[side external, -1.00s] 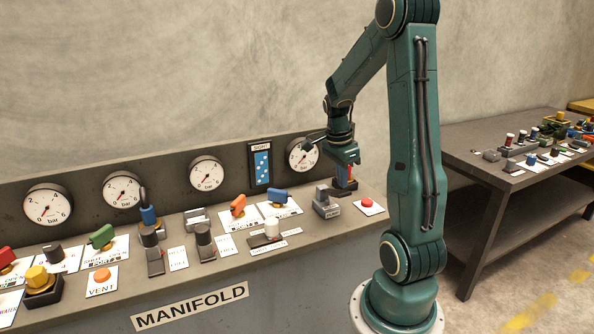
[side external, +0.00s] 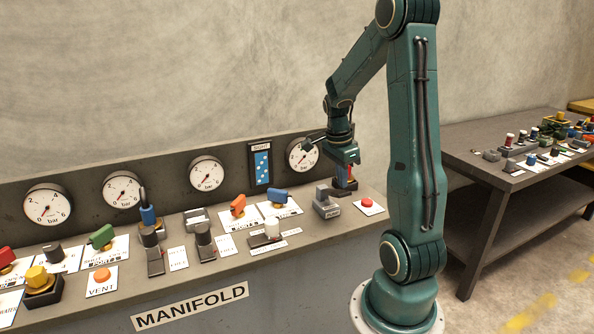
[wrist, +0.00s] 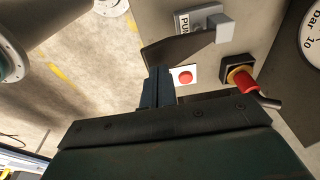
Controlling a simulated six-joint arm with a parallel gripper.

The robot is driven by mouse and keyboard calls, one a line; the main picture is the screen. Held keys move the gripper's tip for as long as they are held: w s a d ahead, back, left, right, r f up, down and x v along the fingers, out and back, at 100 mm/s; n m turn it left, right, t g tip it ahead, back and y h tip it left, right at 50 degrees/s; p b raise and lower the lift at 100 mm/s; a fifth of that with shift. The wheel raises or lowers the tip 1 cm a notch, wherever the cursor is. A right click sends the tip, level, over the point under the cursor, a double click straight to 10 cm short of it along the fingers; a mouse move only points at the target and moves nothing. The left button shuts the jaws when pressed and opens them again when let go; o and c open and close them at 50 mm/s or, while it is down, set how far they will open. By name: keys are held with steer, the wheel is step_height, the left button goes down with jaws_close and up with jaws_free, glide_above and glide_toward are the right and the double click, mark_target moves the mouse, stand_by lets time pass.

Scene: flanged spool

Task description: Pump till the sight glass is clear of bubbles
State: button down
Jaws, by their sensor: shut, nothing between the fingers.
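The sight glass (side external: 262,167) is a blue window in a dark frame on the back panel, with several white bubbles in it. The pump (side external: 326,207) is a grey unit at the right end of the bench. In the wrist view its PUMP label (wrist: 196,20) is partly covered by a dark lever (wrist: 182,48) with a pale grey block. My gripper (side external: 345,180) is low over the bench, right of the pump. In the wrist view my gripper (wrist: 158,72) is shut and empty, its fingertips by the lever's broad end; I cannot tell if they touch.
A red-handled valve (wrist: 246,82) stands close to the fingers. A red button (wrist: 185,77) on a white plate lies near them; it also shows in the side view (side external: 367,203). Orange (side external: 238,206) and blue (side external: 277,196) valve handles stand left of the pump.

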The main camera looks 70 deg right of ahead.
mark_target(340, 192)
steer(key=shift+f, duration=3.2)
steer(key=shift+r, duration=4)
